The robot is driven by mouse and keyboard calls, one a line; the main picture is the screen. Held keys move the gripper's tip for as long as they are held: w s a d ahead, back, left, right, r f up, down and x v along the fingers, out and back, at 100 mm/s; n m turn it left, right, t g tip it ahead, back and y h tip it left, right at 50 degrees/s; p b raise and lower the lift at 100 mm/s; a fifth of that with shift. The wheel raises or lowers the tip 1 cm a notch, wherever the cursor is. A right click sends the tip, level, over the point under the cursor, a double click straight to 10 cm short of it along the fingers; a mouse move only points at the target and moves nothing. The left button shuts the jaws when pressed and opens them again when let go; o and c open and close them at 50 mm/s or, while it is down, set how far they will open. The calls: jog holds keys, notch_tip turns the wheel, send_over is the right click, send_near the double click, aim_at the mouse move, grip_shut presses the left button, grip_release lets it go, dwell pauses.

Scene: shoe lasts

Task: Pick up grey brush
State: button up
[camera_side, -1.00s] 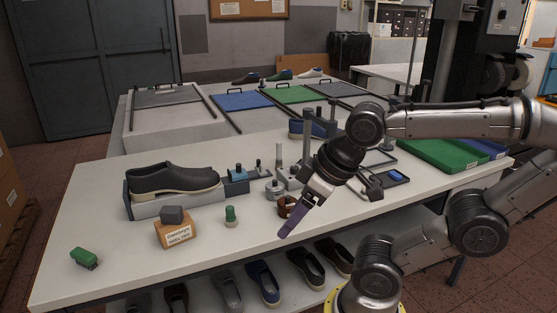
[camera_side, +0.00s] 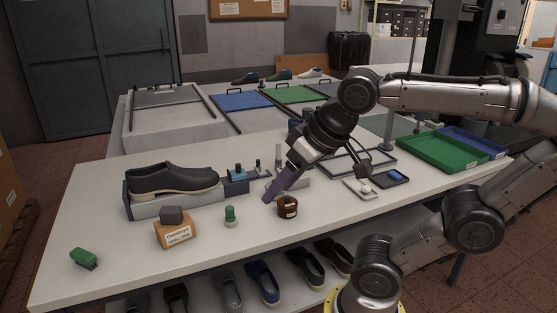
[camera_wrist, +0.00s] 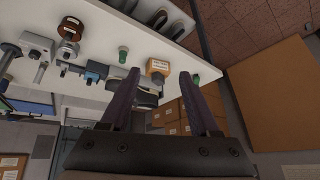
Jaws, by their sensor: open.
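A dark grey block-like thing (camera_side: 172,214), which looks like the grey brush, lies on top of an orange-brown labelled box (camera_side: 176,234) at the front left of the table. In the wrist view the box (camera_wrist: 158,65) shows between my fingers; the grey thing is too small there to make out surely. My gripper (camera_side: 268,197), with purple fingers, is tilted down above the table, to the right of the box and apart from it. In the wrist view my gripper (camera_wrist: 160,76) has its two fingers spread, with nothing held between them.
A dark shoe (camera_side: 173,178) on a grey block stands behind the box. A green brush-like thing (camera_side: 84,258) lies far left. The front left table top is mostly clear.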

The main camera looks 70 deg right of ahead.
jog(key=w+d+r+m+h, duration=0.1)
jog(key=w+d+r+m, duration=0.3)
jog(key=w+r, duration=0.35)
jog(key=w+d+r+m+g+h, duration=0.1)
jog(key=w+d+r+m+h, duration=0.2)
jog(key=w+d, duration=0.85)
jog(key=m+g, duration=0.5)
jog(key=m, duration=0.3)
send_over(279, 159)
jog(key=a, duration=0.1)
notch_tip(279, 159, down, 26)
jog(key=shift+a+r, duration=0.15)
jog(key=shift+w+x, duration=0.2)
jog(key=shift+x, duration=2.75)
